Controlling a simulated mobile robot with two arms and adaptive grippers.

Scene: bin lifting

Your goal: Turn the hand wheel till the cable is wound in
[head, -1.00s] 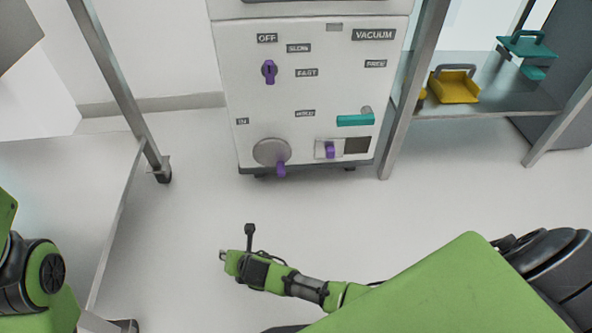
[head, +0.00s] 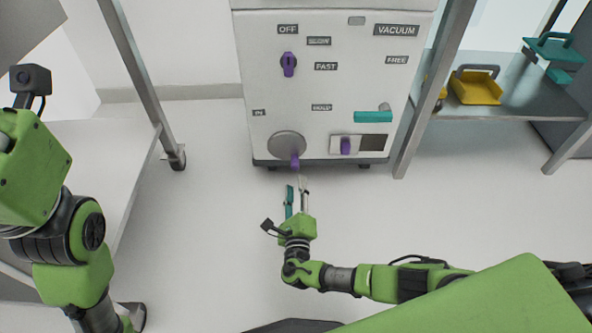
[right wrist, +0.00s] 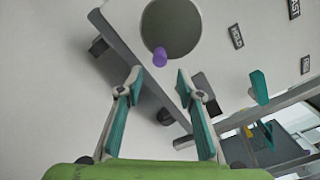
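The hand wheel is a grey disc (head: 286,144) low on the left of the white machine's front, with a purple handle (head: 295,161) at its lower edge. In the right wrist view the disc (right wrist: 171,22) is at the top, with its purple handle (right wrist: 160,57) beyond and between my fingers. My right gripper (head: 297,183) is open and empty, a little below and in front of the handle, apart from it. It also shows in the right wrist view (right wrist: 158,82). My left arm is at the left edge; its gripper is out of view. No cable can be made out.
The white machine (head: 330,80) also carries a purple knob (head: 288,64), a purple slider (head: 346,146) and a teal lever (head: 373,117). A metal table (head: 90,150) stands left, a shelf (head: 510,105) with yellow and teal pans right. The floor between is clear.

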